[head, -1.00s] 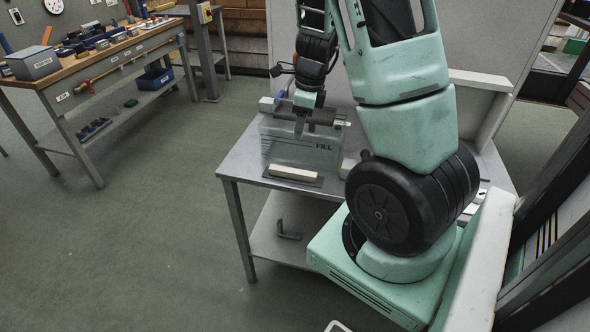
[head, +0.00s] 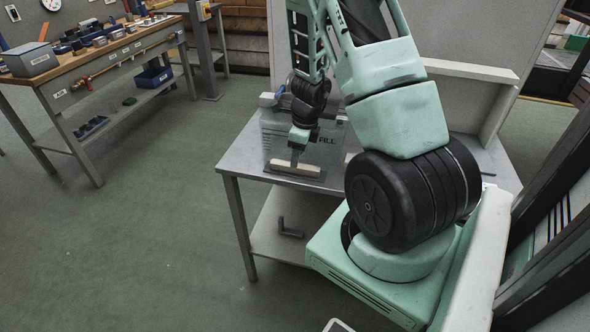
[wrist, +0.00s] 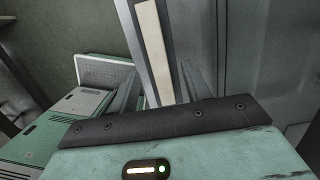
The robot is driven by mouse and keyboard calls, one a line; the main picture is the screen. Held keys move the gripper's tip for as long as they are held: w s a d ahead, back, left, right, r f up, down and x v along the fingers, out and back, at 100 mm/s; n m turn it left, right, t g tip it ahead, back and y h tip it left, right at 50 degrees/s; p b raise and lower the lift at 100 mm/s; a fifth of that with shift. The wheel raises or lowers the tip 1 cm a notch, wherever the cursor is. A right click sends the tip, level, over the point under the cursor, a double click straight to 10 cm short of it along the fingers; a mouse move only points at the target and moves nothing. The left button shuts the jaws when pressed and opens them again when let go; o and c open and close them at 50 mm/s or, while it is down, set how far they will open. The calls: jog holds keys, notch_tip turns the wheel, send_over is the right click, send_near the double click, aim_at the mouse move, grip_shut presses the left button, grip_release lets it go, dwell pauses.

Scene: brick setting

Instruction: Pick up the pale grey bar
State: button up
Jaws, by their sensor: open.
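The pale grey bar (head: 284,166) lies on a dark flat base at the front edge of the metal table (head: 232,160), before the grey box marked FILL. In the wrist view the bar (wrist: 153,45) runs lengthwise away from me, and its near end lies between the finger tips. In the wrist view my gripper (wrist: 160,80) has one finger on each side of the bar. I cannot tell whether the fingers touch it.
The translucent grey box (head: 275,135) stands close behind the bar. An upright pale panel (head: 470,70) closes off the table's back right. A dark bracket (head: 288,230) lies on the lower shelf. A workbench (head: 75,75) with tools stands far left, with clear floor between.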

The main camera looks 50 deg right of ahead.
jog(key=f, duration=0.4)
jog(key=shift+w+a+b, duration=0.15)
jog(key=shift+w+b, duration=0.1)
jog(key=shift+b, duration=0.1)
grip_shut()
jog(key=shift+r, duration=0.15)
